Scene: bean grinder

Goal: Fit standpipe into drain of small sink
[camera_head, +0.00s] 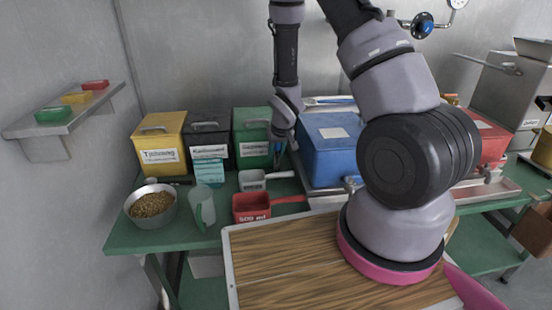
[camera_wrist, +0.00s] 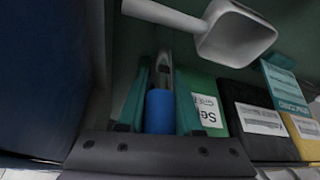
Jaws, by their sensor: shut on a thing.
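The tube sits between two teal fingers in the wrist view. In the head view my gripper (camera_head: 279,140) points down between the green bin and the blue box, and the standpipe is too small to make out there. I cannot clearly identify the small sink or its drain in either view.
A blue box (camera_head: 332,150) stands close right of my gripper; a green bin (camera_head: 252,124) stands left. A white scoop (camera_head: 252,180) and red scoop (camera_head: 256,206) lie in front. A bowl of beans (camera_head: 150,204) and a clear jug (camera_head: 202,207) stand further left.

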